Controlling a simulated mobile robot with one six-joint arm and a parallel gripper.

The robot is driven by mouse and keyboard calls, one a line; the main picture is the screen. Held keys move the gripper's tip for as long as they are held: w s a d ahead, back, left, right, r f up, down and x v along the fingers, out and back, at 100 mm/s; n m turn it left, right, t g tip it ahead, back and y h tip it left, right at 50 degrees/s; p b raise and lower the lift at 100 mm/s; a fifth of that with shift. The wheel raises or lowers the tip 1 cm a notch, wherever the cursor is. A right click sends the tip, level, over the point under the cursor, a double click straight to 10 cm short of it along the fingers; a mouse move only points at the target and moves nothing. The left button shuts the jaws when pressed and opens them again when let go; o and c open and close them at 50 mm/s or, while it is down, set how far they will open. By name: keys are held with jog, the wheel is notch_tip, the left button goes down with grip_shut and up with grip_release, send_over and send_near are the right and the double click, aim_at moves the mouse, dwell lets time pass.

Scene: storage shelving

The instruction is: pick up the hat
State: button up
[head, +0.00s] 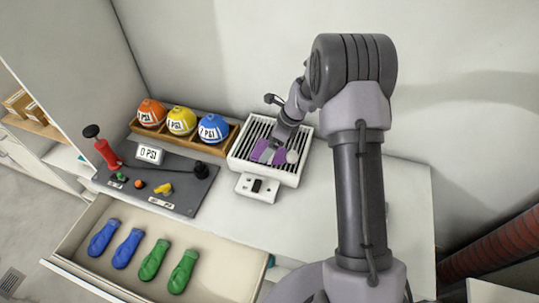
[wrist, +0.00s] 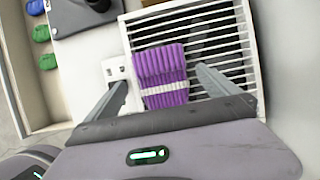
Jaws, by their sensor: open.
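The hat (wrist: 160,66) is purple and ribbed with a white band. It lies on the slatted grille of a white box, and in the head view the purple hat (head: 262,152) shows partly behind my gripper. My gripper (wrist: 163,82) is open, with one finger on each side of the hat in the wrist view.
The white grille box (head: 240,154) stands on the white counter. To its left are a wooden rack (head: 222,148) with orange, yellow and blue balls, and a dark pump board (head: 190,200). A wall rises behind.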

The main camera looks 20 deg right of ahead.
jog(key=b+x, duration=0.1)
jog(key=x, duration=0.3)
jog(key=shift+r, duration=0.25)
jog(key=c, duration=1.4)
jog(key=shift+r, duration=0.1)
jog(key=shift+c, duration=0.2)
